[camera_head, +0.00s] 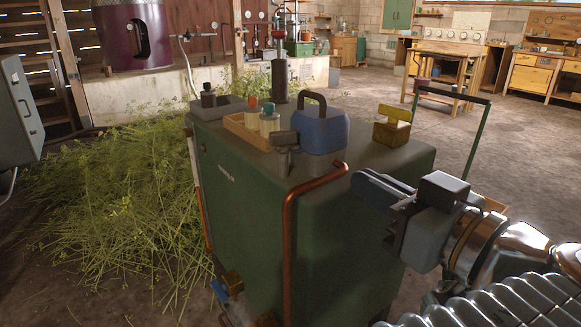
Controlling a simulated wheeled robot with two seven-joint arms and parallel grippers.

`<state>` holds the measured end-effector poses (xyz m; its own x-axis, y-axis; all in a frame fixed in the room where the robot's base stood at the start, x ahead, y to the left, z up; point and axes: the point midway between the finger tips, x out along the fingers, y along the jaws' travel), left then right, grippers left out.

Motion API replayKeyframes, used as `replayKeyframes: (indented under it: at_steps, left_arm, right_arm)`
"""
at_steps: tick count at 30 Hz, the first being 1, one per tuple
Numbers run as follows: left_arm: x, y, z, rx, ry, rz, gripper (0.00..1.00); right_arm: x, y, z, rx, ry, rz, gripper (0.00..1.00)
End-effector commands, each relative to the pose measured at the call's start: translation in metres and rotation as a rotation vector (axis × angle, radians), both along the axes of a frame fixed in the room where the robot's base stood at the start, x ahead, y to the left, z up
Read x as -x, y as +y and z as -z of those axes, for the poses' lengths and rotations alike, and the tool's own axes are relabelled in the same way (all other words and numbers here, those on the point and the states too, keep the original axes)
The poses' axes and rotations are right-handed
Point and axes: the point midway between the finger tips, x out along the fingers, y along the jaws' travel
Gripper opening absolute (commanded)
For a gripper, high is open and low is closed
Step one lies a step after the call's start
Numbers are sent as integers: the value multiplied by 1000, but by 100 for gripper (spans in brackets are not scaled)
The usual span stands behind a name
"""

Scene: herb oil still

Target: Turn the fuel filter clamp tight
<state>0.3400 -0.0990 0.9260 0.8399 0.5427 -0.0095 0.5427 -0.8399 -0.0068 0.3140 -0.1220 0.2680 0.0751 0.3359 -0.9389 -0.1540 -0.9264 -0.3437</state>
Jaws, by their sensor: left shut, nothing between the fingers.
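The green cabinet-like unit (245,205) stands in the middle of the view. A small grey fitting (283,150) with a block-shaped head stands at its front top edge, beside the blue can (320,133). I cannot tell whether this is the fuel filter clamp. Low at the unit's left front corner are a brass fitting (233,280) and a blue lever-like part (219,291).
A wooden tray (236,126) with bottles and a yellow-handled box (392,125) stand on the unit's top. A copper pipe (290,235) runs down its front. Cut herbs (120,205) cover the floor at left. A green hoop handle (475,145) rises behind my gripper.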

Motion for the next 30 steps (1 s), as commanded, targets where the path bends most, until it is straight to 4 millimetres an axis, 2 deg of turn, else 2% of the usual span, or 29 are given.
replayKeyframes:
  at_steps: [5,15,21,30]
  left_arm:
    - [-14,8,-4,-1,-14,4,0]
    - [-74,48,-6,1,-11,2,0]
    - [-102,65,-6,1,-11,3,0]
    - [-117,74,-4,1,-11,5,0]
  right_arm:
    - [0,0,-4,0,-1,1,0]
    - [1,3,-12,-4,2,-4,0]
    - [2,5,-18,-7,4,-7,0]
    - [2,6,-20,-9,5,-10,0]
